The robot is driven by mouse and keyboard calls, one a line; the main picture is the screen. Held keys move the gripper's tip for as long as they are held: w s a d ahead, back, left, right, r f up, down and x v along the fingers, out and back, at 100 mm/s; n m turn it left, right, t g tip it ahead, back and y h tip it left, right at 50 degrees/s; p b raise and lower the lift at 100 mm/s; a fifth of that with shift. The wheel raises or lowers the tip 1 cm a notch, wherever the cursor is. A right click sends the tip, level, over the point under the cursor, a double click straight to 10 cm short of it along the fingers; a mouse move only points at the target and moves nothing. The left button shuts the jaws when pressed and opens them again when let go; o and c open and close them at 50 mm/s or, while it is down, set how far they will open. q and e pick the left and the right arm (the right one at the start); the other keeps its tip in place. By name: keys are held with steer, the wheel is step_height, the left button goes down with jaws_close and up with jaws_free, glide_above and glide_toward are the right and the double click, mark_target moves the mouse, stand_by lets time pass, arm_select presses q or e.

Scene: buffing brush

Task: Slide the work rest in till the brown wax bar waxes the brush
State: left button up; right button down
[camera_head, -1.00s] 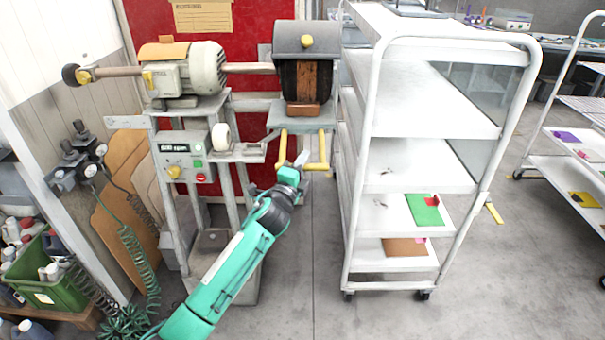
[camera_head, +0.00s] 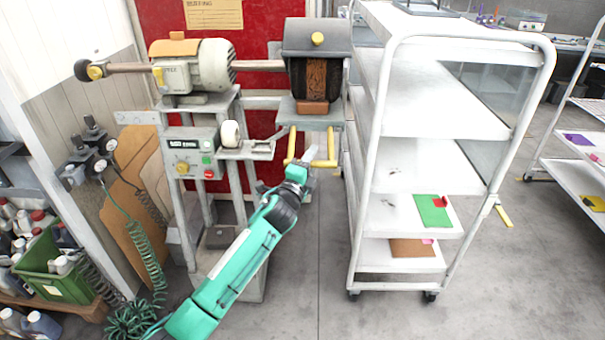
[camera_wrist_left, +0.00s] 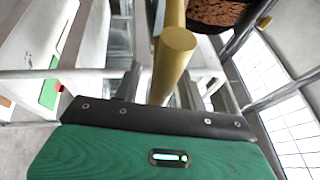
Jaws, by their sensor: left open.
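The brush (camera_head: 318,75), a dark wheel with a brown face, sits under a grey hood. The brown wax bar (camera_head: 313,107) lies on the grey work rest (camera_head: 285,112), at the foot of the brush; I cannot tell whether they touch. A yellow U-shaped handle (camera_head: 331,147) hangs below the rest. My left gripper (camera_head: 305,175) is open at the handle's lower front. My right gripper is not in view.
A motor (camera_head: 205,68) with a control box (camera_head: 192,155) stands left of the brush. A white shelf cart (camera_head: 420,115) stands close on the right. Coiled green hoses (camera_head: 143,245) and a green crate (camera_head: 60,280) are at the left. The floor between machine and cart is clear.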

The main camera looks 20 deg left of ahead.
arm_select(q)
steer(key=b+v, duration=0.1)
steer(key=v, duration=1.2)
steer(key=shift+b, duration=0.3)
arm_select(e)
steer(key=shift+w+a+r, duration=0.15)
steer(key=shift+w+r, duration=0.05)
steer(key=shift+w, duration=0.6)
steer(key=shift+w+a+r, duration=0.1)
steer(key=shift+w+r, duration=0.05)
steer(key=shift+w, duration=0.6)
arm_select(q)
steer(key=shift+s+f, duration=0.1)
steer(key=shift+s, duration=0.05)
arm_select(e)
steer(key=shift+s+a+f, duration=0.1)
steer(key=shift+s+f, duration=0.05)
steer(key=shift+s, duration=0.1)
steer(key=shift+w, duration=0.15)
